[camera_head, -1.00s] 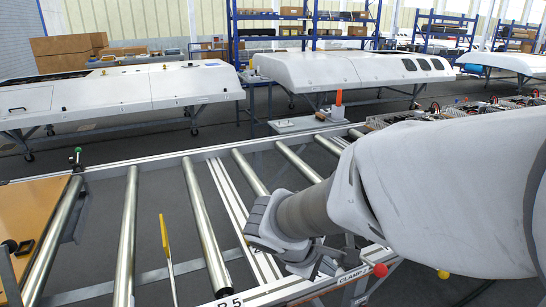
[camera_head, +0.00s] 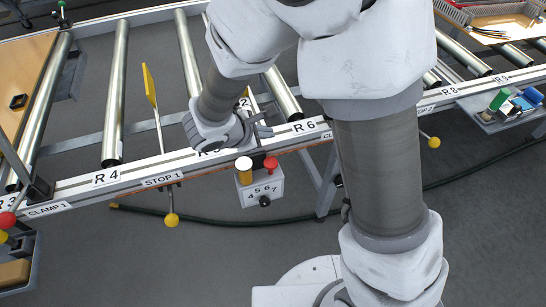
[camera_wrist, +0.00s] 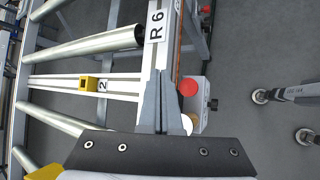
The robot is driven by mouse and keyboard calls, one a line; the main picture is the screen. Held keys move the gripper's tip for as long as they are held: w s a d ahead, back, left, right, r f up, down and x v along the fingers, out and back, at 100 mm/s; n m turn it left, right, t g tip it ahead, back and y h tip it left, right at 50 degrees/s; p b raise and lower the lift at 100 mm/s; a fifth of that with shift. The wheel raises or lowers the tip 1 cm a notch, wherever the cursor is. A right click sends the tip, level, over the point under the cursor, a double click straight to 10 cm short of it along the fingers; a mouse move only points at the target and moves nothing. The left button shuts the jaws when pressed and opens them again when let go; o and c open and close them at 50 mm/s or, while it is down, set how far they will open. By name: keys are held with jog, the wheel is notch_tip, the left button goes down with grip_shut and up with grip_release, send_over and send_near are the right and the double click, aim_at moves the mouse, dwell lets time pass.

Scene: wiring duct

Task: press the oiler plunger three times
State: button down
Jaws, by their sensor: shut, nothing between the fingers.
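The oiler looks to be the small grey box (camera_head: 262,188) marked "4 5 6 7", on the near side of the conveyor rail. It carries a red button (camera_head: 271,163), likely the plunger, a yellow cylinder with a white top (camera_head: 244,171) and a black knob (camera_head: 265,201). The wrist view shows the red button (camera_wrist: 188,88) right of my fingers. My gripper (camera_head: 264,125) is shut and empty, above the rail near the R 6 label, just beyond the box. In the wrist view, my gripper (camera_wrist: 158,75) stands apart from the button in the picture; its height above it is unclear.
The conveyor rail (camera_head: 90,184) runs across with steel rollers (camera_head: 115,95) beyond it. A yellow stop paddle (camera_head: 150,84) stands left of my gripper. A dark hose (camera_head: 200,217) lies on the floor. The floor in front is otherwise mostly clear.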

dwell(0.3)
jog(key=b, duration=0.5)
send_over(271, 161)
jog(key=s+a, duration=0.1)
notch_tip(271, 161, down, 7)
jog(key=shift+f, duration=0.2)
jog(key=shift+f+b, duration=0.7)
jog(key=shift+b, duration=0.2)
jog(key=shift+f, duration=0.1)
dwell(0.8)
jog(key=shift+f+b, duration=0.35)
jog(key=shift+b, duration=0.25)
jog(key=shift+f+b, duration=0.95)
jog(key=shift+b, duration=0.1)
dwell(0.8)
jog(key=shift+r, duration=0.1)
jog(key=shift+r+p, duration=1.05)
jog(key=shift+r, duration=0.25)
